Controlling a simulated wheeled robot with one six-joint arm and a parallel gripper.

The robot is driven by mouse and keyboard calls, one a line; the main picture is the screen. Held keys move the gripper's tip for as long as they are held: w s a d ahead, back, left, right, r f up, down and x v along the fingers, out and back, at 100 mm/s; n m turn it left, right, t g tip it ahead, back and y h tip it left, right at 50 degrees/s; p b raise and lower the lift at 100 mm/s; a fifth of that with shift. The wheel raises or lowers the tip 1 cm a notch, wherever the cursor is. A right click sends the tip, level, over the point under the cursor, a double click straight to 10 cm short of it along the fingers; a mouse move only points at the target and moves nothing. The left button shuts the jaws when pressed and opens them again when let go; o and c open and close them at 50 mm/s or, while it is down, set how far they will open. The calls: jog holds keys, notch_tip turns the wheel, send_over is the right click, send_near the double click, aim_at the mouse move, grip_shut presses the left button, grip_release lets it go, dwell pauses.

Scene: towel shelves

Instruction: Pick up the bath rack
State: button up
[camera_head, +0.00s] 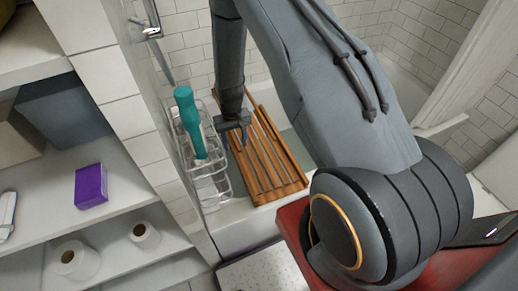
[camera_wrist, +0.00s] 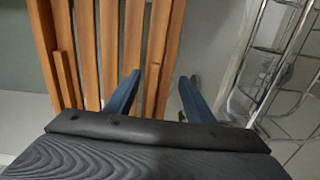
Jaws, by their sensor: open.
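The bath rack (camera_head: 284,166) is a slatted wooden tray lying across the bathtub. It also shows in the wrist view (camera_wrist: 88,45), filling the left and upper middle. My gripper (camera_head: 243,143) is over the rack's left side in the head view. In the wrist view my gripper (camera_wrist: 160,80) is open, with two blue fingers apart. The rack's outer rail (camera_wrist: 157,50) shows between the fingers in that picture. I cannot tell whether the fingertips reach down past the rail. My arm hides part of the rack's far end.
Shelves at left hold a purple box (camera_head: 91,186) and toilet rolls (camera_head: 145,235). A tiled wall edge separates them.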

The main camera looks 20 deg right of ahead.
jog(key=shift+f, duration=0.55)
jog(key=shift+c, duration=0.4)
grip_shut()
jog(key=shift+r, duration=0.15)
jog(key=shift+d+r+b, duration=0.15)
jog(key=shift+r+b, duration=0.1)
jog(key=shift+b, duration=0.05)
notch_tip(320, 180, up, 6)
jog(key=b, duration=0.1)
jog(key=s+d+b, duration=0.3)
jog(key=s+d, duration=0.9)
jog(key=d, duration=0.3)
jog(key=shift+s+r, duration=0.15)
jog(key=shift+s, duration=0.15)
